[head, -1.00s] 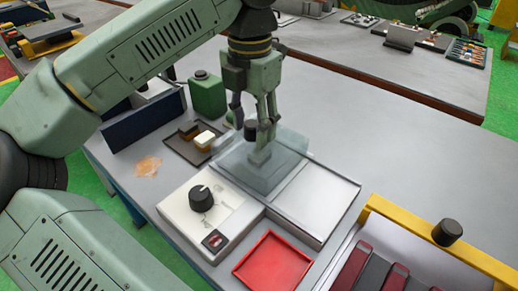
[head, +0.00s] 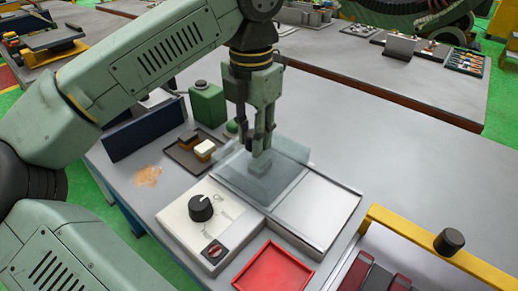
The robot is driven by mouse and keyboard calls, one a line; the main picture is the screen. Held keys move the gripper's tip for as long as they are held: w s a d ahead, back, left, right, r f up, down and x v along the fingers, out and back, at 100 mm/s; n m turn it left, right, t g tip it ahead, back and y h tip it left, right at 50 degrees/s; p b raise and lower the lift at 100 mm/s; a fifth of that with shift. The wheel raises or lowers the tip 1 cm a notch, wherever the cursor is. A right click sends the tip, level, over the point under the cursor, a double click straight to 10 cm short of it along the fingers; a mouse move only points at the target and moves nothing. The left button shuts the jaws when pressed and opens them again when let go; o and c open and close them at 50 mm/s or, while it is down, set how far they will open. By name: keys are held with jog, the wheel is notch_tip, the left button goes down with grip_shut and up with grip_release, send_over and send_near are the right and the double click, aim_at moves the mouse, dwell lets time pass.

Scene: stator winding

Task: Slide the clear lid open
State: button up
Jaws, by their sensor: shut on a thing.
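The clear lid (head: 283,182) is a see-through, bluish panel over the back part of a flat metal unit on the table. Part of the unit's pale metal plate (head: 318,210) lies bare in front of it and to the right. A white control box (head: 212,222) with a black dial (head: 201,207) and a small red switch stands at the unit's left front.
A red tray (head: 273,270) lies in front of the unit. A dark tray (head: 182,150) with small blocks, a green canister (head: 208,104) and a dark blue bin (head: 145,128) stand to the left. A yellow-framed rack (head: 400,230) stands right. The table behind and right is clear.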

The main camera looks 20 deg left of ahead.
jog(key=shift+s+d+b, duration=0.3)
jog(key=shift+s+d, duration=0.4)
jog(key=shift+d, duration=1.2)
jog(key=shift+s+d+b, duration=0.3)
jog(key=shift+s+d, duration=0.4)
jog(key=shift+d, duration=1.25)
jog(key=shift+s+d+b, duration=0.3)
jog(key=shift+s+d, duration=0.4)
jog(key=shift+d, duration=1.2)
jog(key=o, duration=0.8)
jog(key=shift+o, duration=0.2)
notch_tip(320, 180, up, 6)
jog(key=p, duration=0.4)
jog(key=shift+p, duration=0.3)
